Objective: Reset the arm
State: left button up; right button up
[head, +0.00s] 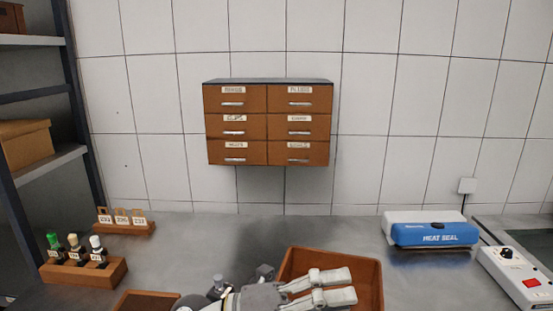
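My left gripper (350,285) reaches in at the bottom centre, pointing right. Its two pale fingers are apart with a gap between them, and I see nothing held. The fingers are in front of an orange-brown bin (365,268) on the bench and hide part of its inside. My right gripper is not in view.
A wooden drawer cabinet (268,125) hangs on the tiled wall. A blue heat sealer (435,232) and a white control box (518,275) stand at right. A bottle rack (85,272), a tag holder (125,225) and a shelf (45,165) are at left. The grey bench's back middle is clear.

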pick_arm(q)
jog(key=w+a+r+n+t+y, duration=0.1)
jog(key=w+a+n+t+y, duration=0.25)
jog(key=a+n+t, duration=0.45)
jog(key=w+a+r+n+t+y, duration=0.2)
jog(key=w+a+n+t, duration=0.25)
jog(key=n+t, duration=0.7)
jog(key=a+f+n+g+y, duration=0.2)
jog(key=a+f+n+y, duration=0.5)
jog(key=f, duration=0.2)
jog(key=a+f+n+g+y, duration=0.2)
jog(key=a+f+n+y, duration=0.45)
jog(key=f+n, duration=0.2)
jog(key=s+a+f+n+g, duration=0.1)
jog(key=s+a+f+g, duration=0.1)
jog(key=s+f+g, duration=0.65)
jog(key=s+a+f+n+g, duration=0.15)
jog(key=s+f+g, duration=0.25)
jog(key=s+f, duration=0.85)
jog(key=s+f+g, duration=0.1)
jog(key=s+f, duration=0.2)
jog(key=f, duration=1)
jog(key=s+f, duration=0.2)
jog(key=f, duration=1.1)
jog(key=s+a+f+m+g, duration=0.1)
jog(key=s+a+f, duration=0.2)
jog(key=s+f, duration=1.1)
jog(key=shift+s+f+y, duration=0.2)
jog(key=shift+s+y, duration=0.2)
jog(key=shift+s, duration=0.85)
